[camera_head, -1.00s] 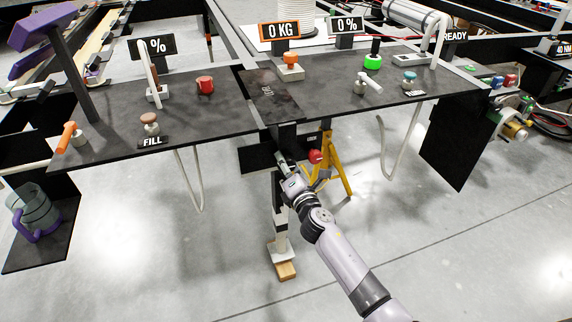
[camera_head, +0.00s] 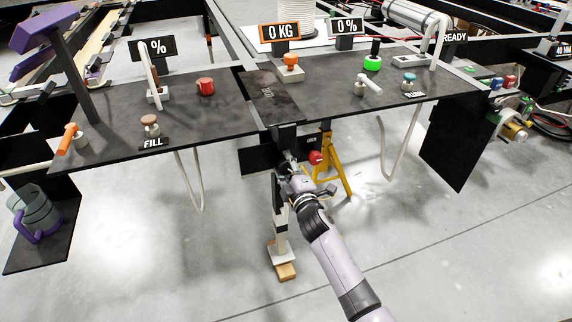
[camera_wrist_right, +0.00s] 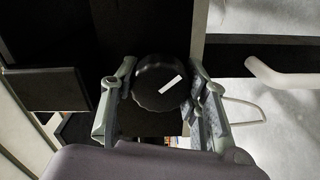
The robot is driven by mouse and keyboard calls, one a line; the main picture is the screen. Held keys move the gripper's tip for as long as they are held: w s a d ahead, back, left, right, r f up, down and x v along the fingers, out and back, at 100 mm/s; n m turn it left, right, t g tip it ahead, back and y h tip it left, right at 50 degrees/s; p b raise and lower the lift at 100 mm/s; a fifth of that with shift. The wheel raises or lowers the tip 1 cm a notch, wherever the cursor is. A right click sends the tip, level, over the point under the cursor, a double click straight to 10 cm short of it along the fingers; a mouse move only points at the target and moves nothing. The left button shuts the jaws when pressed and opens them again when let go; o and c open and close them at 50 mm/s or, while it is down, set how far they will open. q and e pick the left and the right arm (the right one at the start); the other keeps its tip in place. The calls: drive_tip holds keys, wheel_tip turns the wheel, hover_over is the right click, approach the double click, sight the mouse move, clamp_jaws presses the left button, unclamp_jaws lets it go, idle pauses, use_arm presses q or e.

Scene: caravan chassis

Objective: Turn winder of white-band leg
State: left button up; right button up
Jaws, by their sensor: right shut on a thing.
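The leg with a white band (camera_head: 281,222) stands upright under the front of the dark deck, its foot on a wooden block. In the right wrist view the winder is a black round knob (camera_wrist_right: 152,88) with a white stripe on its face. My right gripper (camera_head: 287,160) is at the top of this leg, under the deck. In the right wrist view its fingers (camera_wrist_right: 160,80) lie on both sides of the knob and are shut on it. In the head view the arm and gripper hide the knob and part of the leg. My left gripper is not in view.
A yellow stand (camera_head: 333,172) and a red knob (camera_head: 315,158) are just right of my right gripper. The dark deck (camera_head: 215,112) hangs above it. White hoses (camera_head: 188,180) loop down on both sides. The floor in front is clear.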

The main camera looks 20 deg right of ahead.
drive_tip(key=shift+m, duration=0.8)
drive_tip(key=shift+m+p, duration=0.3)
drive_tip(key=shift+m, duration=0.1)
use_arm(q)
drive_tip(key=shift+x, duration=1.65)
use_arm(e)
drive_tip(key=shift+f+m, duration=0.1)
drive_tip(key=shift+m, duration=0.8)
drive_tip(key=o, duration=1.2)
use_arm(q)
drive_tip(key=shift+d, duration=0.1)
use_arm(e)
drive_tip(key=s, duration=1.2)
drive_tip(key=shift+d, duration=0.25)
